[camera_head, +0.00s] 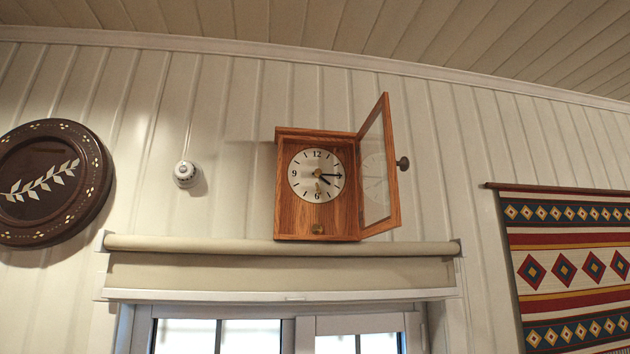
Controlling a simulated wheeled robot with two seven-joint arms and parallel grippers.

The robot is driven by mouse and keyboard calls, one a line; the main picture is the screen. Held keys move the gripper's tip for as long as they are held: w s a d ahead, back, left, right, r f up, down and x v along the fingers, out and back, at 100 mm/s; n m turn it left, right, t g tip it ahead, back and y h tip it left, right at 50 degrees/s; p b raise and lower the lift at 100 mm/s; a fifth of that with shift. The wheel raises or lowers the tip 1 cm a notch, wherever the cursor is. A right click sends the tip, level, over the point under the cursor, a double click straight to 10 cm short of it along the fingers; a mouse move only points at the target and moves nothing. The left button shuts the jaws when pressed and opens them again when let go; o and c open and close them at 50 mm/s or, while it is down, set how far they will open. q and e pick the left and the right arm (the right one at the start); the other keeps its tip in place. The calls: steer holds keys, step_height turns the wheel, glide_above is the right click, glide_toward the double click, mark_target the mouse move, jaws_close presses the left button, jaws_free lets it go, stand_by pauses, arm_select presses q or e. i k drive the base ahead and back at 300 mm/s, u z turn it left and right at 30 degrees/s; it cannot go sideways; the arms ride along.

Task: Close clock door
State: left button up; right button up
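A wooden wall clock (296,218) with a round white dial (304,183) hangs on the panelled wall above the window. Its glass door (391,212) has a wooden frame and stands open, swung out on the right side of the case. A dark round knob (403,163) sits on the door's free edge. The dial shows faintly through or in the door's glass. Neither of my grippers is in view.
A rolled beige blind (280,270) runs above the window (255,335), just below the clock. A brown decorative plate (90,190) and a white round fixture (186,173) are on the left. A patterned hanging (570,238) is on the right. The wall around the door is bare.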

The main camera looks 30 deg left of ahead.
mark_target(394, 222)
steer(key=u, duration=0.05)
steer(key=k, duration=1.05)
steer(key=z, duration=0.8)
steer(key=i, duration=1.05)
steer(key=u, duration=0.15)
